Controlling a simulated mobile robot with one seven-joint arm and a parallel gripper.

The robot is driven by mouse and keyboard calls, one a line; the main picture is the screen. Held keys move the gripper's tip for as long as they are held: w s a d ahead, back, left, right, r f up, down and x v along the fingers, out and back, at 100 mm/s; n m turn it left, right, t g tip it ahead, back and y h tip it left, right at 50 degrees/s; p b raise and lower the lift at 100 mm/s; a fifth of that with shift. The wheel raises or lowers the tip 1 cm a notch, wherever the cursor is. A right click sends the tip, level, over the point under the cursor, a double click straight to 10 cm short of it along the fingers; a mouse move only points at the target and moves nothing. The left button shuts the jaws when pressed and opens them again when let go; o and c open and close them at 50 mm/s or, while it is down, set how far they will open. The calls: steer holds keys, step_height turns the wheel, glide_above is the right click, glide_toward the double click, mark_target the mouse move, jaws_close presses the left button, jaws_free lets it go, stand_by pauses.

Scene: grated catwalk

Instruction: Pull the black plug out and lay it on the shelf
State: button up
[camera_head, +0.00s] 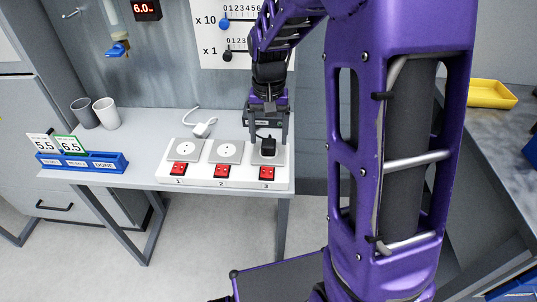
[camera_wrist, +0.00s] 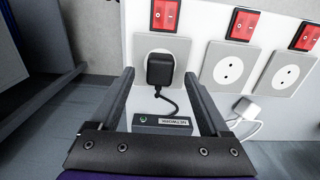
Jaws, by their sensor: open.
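The black plug (camera_head: 267,146) sits in the rightmost socket (camera_head: 258,158), the one above the switch marked 3. In the wrist view the black plug (camera_wrist: 160,69) stands in its socket plate (camera_wrist: 180,46) with its cord running to a small dark box labelled NETWORK (camera_wrist: 161,124). My gripper (camera_head: 268,130) is open, with its fingers reaching down around the plug's area in the head view. In the wrist view my gripper (camera_wrist: 158,78) has one finger on each side of the plug, with gaps, apart from it. The shelf (camera_head: 140,150) is the light surface behind and left of the sockets.
A white plug (camera_head: 204,128) with a cord lies behind the sockets. Red switches (camera_head: 222,171) line the strip's front. Two cups (camera_head: 106,113) and a blue card holder (camera_head: 82,163) stand at the left. The shelf between the cups and sockets is clear.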

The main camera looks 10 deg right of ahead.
mark_target(269, 142)
steer(key=shift+f, duration=1.4)
stand_by(0.4)
jaws_close()
stand_by(0.3)
steer(key=shift+r+p, duration=0.15)
steer(key=shift+p, duration=0.2)
steer(key=shift+r+p, duration=2.3)
steer(key=shift+r, duration=0.6)
